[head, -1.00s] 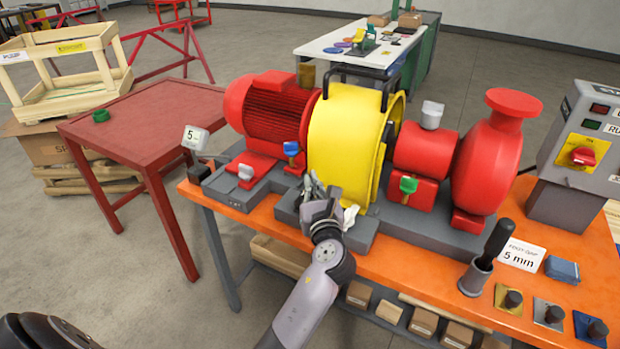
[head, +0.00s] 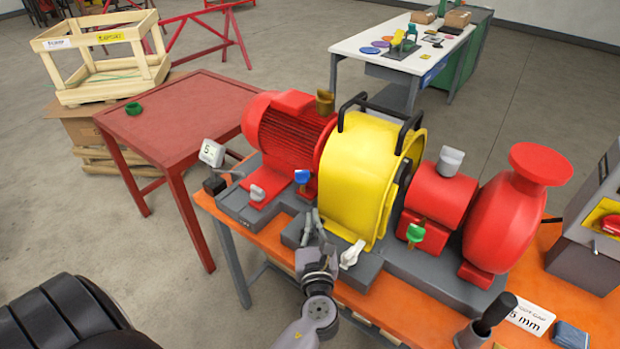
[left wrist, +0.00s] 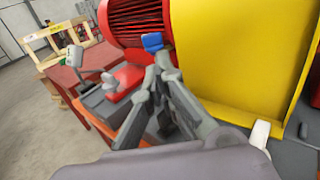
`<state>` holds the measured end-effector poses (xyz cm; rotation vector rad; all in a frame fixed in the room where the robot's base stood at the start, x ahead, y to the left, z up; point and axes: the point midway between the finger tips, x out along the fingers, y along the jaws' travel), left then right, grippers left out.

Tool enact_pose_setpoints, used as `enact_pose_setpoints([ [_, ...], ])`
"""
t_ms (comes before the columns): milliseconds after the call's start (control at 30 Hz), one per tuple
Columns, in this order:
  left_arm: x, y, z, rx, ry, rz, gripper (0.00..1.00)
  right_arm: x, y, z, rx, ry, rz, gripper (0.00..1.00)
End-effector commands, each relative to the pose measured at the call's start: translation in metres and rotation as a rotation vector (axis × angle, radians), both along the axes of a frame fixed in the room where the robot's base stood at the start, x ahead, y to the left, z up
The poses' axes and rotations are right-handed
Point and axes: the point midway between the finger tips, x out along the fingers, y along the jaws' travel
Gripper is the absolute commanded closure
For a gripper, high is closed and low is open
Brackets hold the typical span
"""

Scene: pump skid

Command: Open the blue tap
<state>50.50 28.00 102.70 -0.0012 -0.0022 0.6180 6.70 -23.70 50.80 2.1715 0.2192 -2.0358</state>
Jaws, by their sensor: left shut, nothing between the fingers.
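The blue tap (head: 302,177) is a small blue handle on a brass-coloured valve, low in front of the red motor (head: 290,145). In the left wrist view the blue tap (left wrist: 152,41) shows just beyond my fingertips, partly hidden below by them. My left gripper (head: 313,218) is in front of the skid, below and slightly right of the tap in the head view. In the left wrist view its fingers (left wrist: 160,68) come together at the tips, with nothing held. They appear apart from the tap, though the exact gap is unclear. My right gripper is not in view.
A yellow guard (head: 360,180) stands right of the tap, with a white handle (head: 352,254) at its foot, close to my gripper. A green tap (head: 415,233) is farther right. A grey handle (head: 257,193) and a tilted display (head: 212,152) are left.

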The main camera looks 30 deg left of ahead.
Motion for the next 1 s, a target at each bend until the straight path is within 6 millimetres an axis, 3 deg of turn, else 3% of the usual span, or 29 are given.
enact_pose_setpoints([
  [167, 0.007, 0.005, 0.002, 0.001, 0.0, 0.0, 1.0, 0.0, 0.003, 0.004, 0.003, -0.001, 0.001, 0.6],
  [467, 0.054, 0.038, 0.004, 0.003, 0.0, 0.002, 1.0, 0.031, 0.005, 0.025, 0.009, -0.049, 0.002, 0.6],
  [700, 0.093, 0.066, 0.004, 0.003, 0.001, 0.001, 1.0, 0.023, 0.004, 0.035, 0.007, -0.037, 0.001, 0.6],
  [1000, 0.113, 0.081, 0.001, 0.001, 0.001, 0.001, 1.0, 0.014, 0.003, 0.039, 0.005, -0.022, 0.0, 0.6],
])
